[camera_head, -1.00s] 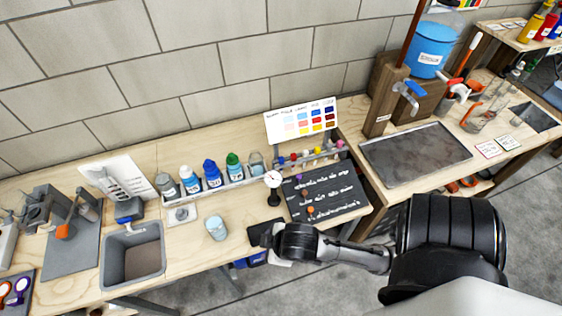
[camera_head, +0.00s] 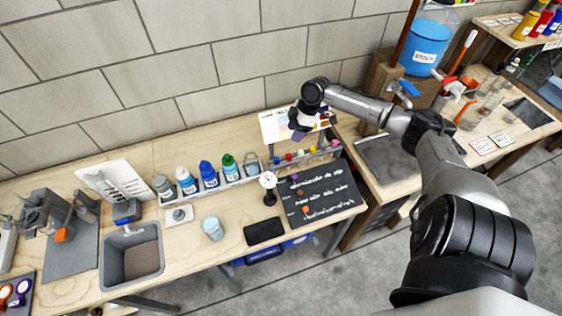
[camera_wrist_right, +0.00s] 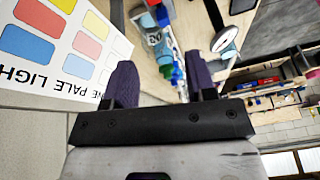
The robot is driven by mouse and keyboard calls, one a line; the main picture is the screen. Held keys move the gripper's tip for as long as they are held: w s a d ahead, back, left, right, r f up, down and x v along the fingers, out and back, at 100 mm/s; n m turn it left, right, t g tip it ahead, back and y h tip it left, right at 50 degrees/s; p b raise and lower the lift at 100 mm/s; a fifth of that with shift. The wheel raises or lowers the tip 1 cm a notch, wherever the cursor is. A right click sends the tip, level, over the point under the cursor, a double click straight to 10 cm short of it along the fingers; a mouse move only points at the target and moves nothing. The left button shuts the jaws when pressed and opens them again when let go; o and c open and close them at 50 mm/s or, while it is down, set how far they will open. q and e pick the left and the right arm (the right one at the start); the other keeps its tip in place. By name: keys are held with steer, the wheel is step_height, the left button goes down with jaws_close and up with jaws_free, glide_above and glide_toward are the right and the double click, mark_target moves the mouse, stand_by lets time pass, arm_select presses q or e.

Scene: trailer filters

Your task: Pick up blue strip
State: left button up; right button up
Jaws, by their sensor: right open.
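A rack (camera_head: 305,160) at the back of the table holds several small pieces with coloured tops, one of them blue (camera_head: 277,161). I cannot tell for sure whether that piece is the blue strip. My right gripper (camera_head: 297,134) is above the rack's left part, in front of the colour chart. In the right wrist view its two dark purple fingers (camera_wrist_right: 161,85) are spread apart, with nothing held between them. The rack's pieces do not show clearly there. My left gripper is not in view.
The colour chart (camera_head: 271,127) stands against the wall, partly hidden by my gripper; it also shows in the right wrist view (camera_wrist_right: 60,50). Several bottles (camera_head: 208,174), a round dial (camera_head: 268,180) and a dark board (camera_head: 335,191) are nearby. A black pad (camera_head: 264,231) lies in front.

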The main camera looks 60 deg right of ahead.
steer(key=n, duration=0.2)
glide_above(278, 158)
steer(key=s+d, duration=0.2)
step_height(278, 158, down, 7)
steer(key=shift+w+x, duration=0.15)
steer(key=shift+x, duration=1.2)
steer(key=shift+w+x, duration=0.15)
steer(key=shift+x, duration=1.2)
steer(key=shift+a+f, duration=0.2)
steer(key=shift+c, duration=0.3)
jaws_close()
